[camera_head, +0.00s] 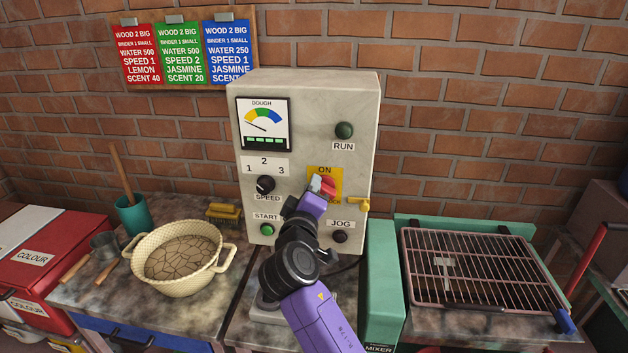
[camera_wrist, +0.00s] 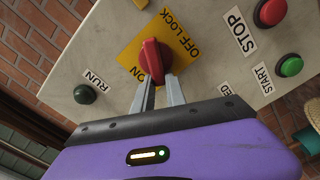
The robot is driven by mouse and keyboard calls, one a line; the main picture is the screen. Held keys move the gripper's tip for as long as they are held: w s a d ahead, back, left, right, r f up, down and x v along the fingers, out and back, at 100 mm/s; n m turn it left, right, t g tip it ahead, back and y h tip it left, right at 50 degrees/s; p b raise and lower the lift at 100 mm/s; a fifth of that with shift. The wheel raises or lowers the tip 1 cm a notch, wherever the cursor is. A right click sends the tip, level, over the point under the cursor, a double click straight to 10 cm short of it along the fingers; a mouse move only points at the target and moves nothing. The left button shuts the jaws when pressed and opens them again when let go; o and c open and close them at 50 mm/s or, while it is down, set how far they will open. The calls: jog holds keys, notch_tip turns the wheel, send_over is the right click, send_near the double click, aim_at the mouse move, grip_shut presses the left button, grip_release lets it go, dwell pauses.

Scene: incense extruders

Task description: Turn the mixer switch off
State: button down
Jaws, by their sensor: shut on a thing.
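The mixer switch is a red rotary handle (camera_head: 328,187) on a yellow plate marked ON, on the front of the grey control box (camera_head: 305,85). My gripper (camera_head: 317,188) reaches it from below and partly hides it. In the wrist view, the red handle (camera_wrist: 151,58) stands between the two grey fingertips of my gripper (camera_wrist: 156,88), which are shut on it. The plate (camera_wrist: 181,42) there reads ON on one side and OFF LOCK on the other. I cannot tell exactly which mark the handle points to.
Close by are a speed knob (camera_head: 265,185), a green start button (camera_head: 267,229), a jog button (camera_head: 340,236), a run lamp (camera_head: 344,130) and a yellow tab (camera_head: 357,204). A red stop button (camera_wrist: 270,11) shows too. A basin (camera_head: 176,288) and a wire rack (camera_head: 470,270) flank the box.

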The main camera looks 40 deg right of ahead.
jog(key=shift+w+a+f+n+p, duration=0.1)
jog(key=shift+f+n+p, duration=0.15)
jog(key=shift+n+p, duration=0.5)
jog(key=shift+f+n+p, duration=0.2)
jog(key=shift+n, duration=0.9)
jog(key=shift+w+a+f+n+p, duration=0.1)
jog(key=shift+f+n+p, duration=0.15)
jog(key=shift+n+p, duration=0.5)
jog(key=shift+f+n, duration=0.1)
jog(key=shift+n, duration=0.3)
jog(key=c, duration=1.4)
grip_release()
jog(key=shift+o, duration=0.2)
jog(key=b+v, duration=0.2)
jog(key=v, duration=0.5)
jog(key=shift+s+a, duration=0.3)
